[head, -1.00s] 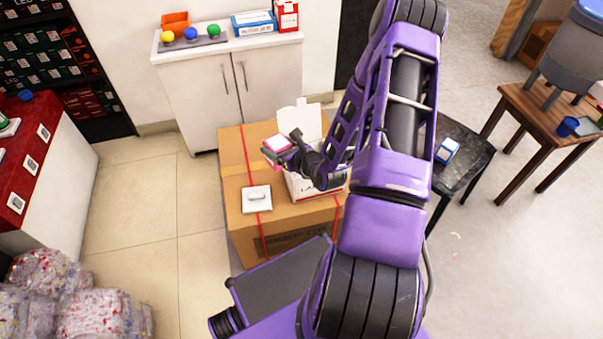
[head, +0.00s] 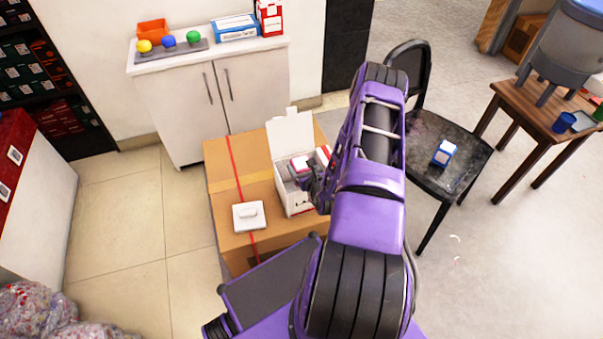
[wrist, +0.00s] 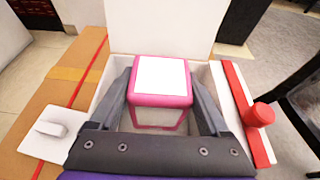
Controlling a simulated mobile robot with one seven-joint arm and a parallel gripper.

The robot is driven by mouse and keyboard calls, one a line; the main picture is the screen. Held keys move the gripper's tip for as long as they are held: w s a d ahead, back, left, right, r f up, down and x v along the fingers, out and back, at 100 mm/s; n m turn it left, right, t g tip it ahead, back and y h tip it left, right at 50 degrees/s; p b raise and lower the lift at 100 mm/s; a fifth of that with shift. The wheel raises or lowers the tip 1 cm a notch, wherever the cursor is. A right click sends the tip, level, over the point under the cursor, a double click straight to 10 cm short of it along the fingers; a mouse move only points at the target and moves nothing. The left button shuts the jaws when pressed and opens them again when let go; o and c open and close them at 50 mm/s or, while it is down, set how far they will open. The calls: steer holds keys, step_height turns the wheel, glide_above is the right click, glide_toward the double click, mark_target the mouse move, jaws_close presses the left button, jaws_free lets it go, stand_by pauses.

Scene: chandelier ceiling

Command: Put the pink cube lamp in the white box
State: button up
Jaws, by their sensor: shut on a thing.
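The pink cube lamp (wrist: 160,82) has a white top panel and pink edges. It sits between the two fingers of my gripper (wrist: 162,100), which is shut on it. In the wrist view the lamp is over the opening of the white box (wrist: 203,72), with the box walls around it; how deep it sits is hard to tell. In the head view the lamp (head: 300,164) shows at the mouth of the white box (head: 291,200), whose lid (head: 289,138) stands open at the back. My gripper (head: 304,172) is partly hidden by my arm there.
The white box stands on a large cardboard box (head: 222,170). A small white lidded item (head: 249,215) lies to its left, and a red-and-white thing (wrist: 262,114) is close on its right. A black chair (head: 440,170) with a blue-and-white cube (head: 444,153) stands further right.

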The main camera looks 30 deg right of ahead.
steer(key=shift+f, duration=1.45)
steer(key=shift+f+b, duration=0.65)
steer(key=shift+b, duration=0.15)
steer(key=o, duration=1.4)
steer(key=shift+o, duration=0.2)
steer(key=shift+r, duration=0.15)
